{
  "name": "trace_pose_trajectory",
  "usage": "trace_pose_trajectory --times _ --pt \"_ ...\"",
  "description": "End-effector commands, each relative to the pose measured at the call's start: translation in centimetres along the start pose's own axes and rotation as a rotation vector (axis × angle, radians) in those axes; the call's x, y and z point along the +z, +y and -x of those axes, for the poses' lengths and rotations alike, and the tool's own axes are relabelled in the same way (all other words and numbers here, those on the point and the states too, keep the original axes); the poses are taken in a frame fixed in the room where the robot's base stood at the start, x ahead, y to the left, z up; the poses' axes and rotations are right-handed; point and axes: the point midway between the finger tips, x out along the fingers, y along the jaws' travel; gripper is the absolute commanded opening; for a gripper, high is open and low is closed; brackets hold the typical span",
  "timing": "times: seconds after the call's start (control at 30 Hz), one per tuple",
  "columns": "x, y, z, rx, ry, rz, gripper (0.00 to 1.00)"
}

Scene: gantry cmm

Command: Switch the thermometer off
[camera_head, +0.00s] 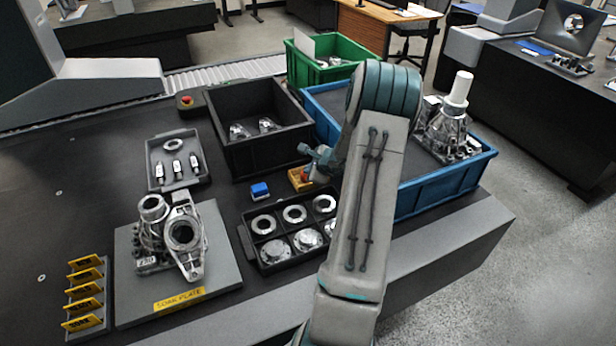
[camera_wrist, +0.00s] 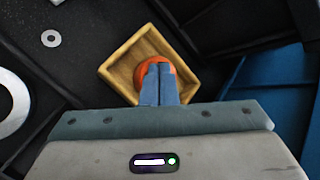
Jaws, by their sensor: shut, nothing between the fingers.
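A small wooden box (camera_wrist: 119,77) holds a rounded orange thing (camera_wrist: 150,73), which may be the thermometer; no display or switch on it can be made out. The box (camera_head: 294,181) stands on the dark table in the head view, with a bit of orange showing. My gripper (camera_wrist: 160,68) is shut and empty. In the wrist view its blue fingers overlap the orange thing and hide much of it; I cannot tell whether they touch. In the head view my gripper (camera_head: 307,174) is at the box, partly hidden by my arm.
A black bin (camera_head: 262,155) stands behind the box, and a blue crate (camera_head: 445,190) with metal castings lies to its right. A small blue block (camera_head: 260,191) and a tray of metal rings (camera_head: 253,250) are close to the box. The soak plate (camera_head: 222,270) carries a casting.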

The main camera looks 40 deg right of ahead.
Motion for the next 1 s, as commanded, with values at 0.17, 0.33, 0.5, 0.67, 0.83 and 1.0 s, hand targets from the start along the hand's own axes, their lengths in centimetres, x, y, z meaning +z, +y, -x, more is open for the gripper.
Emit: trace_pose_trajectory --times 0.17,0.33,0.5,0.67,0.83,1.0 --pt "0.5 -0.5 0.7 -0.001 0.0 0.001 0.0" --pt "0.5 -0.5 0.8 0.0 0.0 0.0 0.0" --pt "0.6 -0.6 0.8 0.0 0.0 0.0 0.0" --pt "1.0 -1.0 1.4 0.0 0.0 0.001 0.0" --pt "2.0 -1.9 2.7 -0.001 0.0 0.001 0.0" --pt "2.8 -2.8 3.8 0.0 -0.001 0.002 0.0"
